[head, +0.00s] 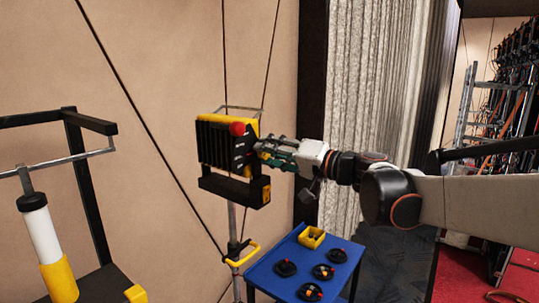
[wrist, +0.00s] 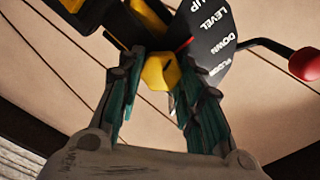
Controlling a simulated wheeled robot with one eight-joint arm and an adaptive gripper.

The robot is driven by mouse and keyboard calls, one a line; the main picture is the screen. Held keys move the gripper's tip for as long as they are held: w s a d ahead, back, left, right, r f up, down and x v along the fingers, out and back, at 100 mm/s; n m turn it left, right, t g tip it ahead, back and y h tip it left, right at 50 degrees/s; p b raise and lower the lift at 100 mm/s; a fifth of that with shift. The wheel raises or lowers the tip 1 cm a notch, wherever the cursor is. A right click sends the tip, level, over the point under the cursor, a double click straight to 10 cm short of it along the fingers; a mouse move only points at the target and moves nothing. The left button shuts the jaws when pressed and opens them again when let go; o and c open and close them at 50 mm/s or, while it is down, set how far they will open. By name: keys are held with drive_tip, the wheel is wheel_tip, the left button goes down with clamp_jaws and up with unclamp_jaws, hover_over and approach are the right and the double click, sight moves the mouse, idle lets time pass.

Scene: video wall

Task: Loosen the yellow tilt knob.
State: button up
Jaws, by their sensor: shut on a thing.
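In the head view my gripper (head: 266,152) reaches the right side of the black and yellow lamp head (head: 218,145) from the right. The knob is hidden there by the fingers.
A lever with a red ball (wrist: 305,64) stands out beside the label plate; the ball also shows in the head view (head: 237,128). A blue table (head: 265,273) with black dishes and a yellow box (head: 311,238) is below. Slanted cables run along the wall behind.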

drive_tip(key=shift+n, duration=1.2)
drive_tip(key=o, duration=1.1)
drive_tip(key=v, duration=0.7)
drive_tip(key=shift+s+d, duration=0.2)
